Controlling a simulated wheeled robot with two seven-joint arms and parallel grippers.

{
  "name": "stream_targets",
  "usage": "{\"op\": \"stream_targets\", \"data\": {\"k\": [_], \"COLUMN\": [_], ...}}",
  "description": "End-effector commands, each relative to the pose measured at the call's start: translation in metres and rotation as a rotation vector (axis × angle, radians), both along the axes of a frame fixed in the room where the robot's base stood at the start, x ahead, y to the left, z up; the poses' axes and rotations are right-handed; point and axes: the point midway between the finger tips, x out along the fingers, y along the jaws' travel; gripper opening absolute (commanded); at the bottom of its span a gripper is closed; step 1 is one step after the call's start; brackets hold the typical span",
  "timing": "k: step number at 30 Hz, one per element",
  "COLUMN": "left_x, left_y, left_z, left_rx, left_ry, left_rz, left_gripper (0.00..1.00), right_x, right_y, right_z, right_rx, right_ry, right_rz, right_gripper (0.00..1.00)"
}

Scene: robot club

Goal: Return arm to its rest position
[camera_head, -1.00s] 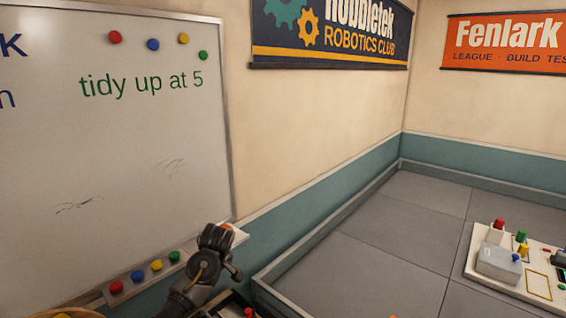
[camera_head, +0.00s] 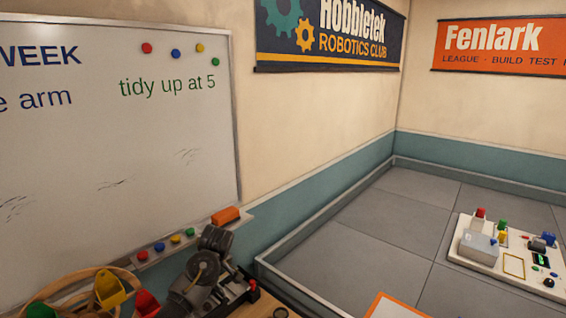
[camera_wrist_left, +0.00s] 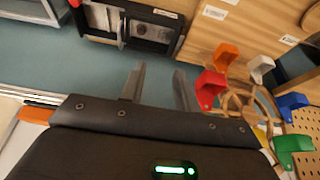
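My left gripper (camera_wrist_left: 160,85) is open in the left wrist view, its two grey fingers apart with nothing between them. Behind the fingers is the teal lower wall. In the head view my dark left arm and gripper (camera_head: 212,242) stand at the lower left, in front of the whiteboard tray, just below the orange eraser (camera_head: 226,215); the fingertips are hard to make out there. The eraser also shows at the left edge of the wrist view (camera_wrist_left: 35,114). My right gripper is in neither view.
A black device with a red knob (camera_head: 252,284) sits on the wooden bench close to my arm. Coloured scoop-like pieces, one yellow (camera_head: 110,288), lie by a wooden ring left of it. A knobbed white panel (camera_head: 515,267) lies on the open grey floor at right.

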Motion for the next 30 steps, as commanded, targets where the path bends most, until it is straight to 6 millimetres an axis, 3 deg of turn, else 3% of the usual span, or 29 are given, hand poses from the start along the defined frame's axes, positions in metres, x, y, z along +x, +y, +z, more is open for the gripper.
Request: {"op": "stream_targets", "data": {"k": [11, 17, 20, 23, 27, 30], "left_x": [-0.044, -0.09, -0.122, -0.167, -0.25, -0.299], "left_y": [-0.013, -0.017, -0.019, -0.018, -0.012, -0.004], "left_z": [-0.054, -0.093, -0.114, -0.136, -0.158, -0.16], "left_rx": [-0.036, -0.065, -0.08, -0.098, -0.108, -0.099], "left_ry": [0.045, 0.07, 0.082, 0.093, 0.095, 0.093], "left_rz": [-0.162, -0.293, -0.374, -0.476, -0.643, -0.737], "left_gripper": [0.31, 0.31, 0.31, 0.31, 0.31, 0.31], "right_x": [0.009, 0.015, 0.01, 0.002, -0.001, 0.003], "right_y": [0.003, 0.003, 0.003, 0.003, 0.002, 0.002], "right_z": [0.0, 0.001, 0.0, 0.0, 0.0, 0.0], "right_rx": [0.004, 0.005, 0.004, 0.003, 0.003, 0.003], "right_ry": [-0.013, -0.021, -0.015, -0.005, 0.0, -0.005], "right_rz": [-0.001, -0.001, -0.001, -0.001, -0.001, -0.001], "right_gripper": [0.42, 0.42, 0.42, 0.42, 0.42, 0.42]}}
